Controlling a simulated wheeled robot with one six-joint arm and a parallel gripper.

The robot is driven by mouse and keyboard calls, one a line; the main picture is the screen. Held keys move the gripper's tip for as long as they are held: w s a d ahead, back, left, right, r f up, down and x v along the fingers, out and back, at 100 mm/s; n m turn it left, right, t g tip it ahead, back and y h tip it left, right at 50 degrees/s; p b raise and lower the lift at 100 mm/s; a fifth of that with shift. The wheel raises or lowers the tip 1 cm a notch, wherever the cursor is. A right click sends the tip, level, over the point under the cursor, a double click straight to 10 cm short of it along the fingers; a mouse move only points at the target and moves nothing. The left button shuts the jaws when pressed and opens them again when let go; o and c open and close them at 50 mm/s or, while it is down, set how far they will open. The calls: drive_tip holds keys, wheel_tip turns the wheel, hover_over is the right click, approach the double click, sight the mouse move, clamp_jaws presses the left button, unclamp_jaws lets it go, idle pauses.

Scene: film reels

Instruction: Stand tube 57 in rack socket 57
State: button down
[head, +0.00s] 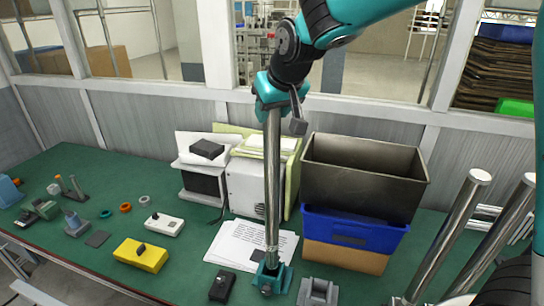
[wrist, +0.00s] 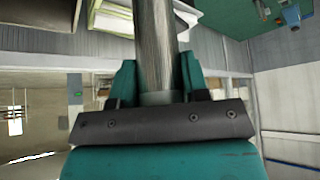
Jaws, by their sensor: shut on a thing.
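A long metal tube (head: 272,180) hangs upright in my gripper (head: 278,98) in the head view. In the wrist view the tube (wrist: 157,45) runs between the two teal fingers of my gripper (wrist: 158,82), which is shut on it. The tube's lower end is at a small teal socket block (head: 271,278) at the table's front. I cannot tell whether the end is inside the socket or just above or in front of it. A grey block (head: 317,292) sits right of the teal one. No numbers are readable.
More metal tubes (head: 447,235) lean at the right. Behind the held tube are papers (head: 235,247), a white box (head: 250,188), a blue bin (head: 355,232) and a dark metal bin (head: 365,175). A yellow block (head: 141,255) and a black box (head: 222,286) lie left on the green table.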

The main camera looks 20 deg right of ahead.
sight(272, 138)
wheel_tip(272, 138, down, 7)
drive_tip(key=b, duration=0.4)
drive_tip(key=shift+r, duration=0.25)
drive_tip(key=c, duration=0.6)
unclamp_jaws()
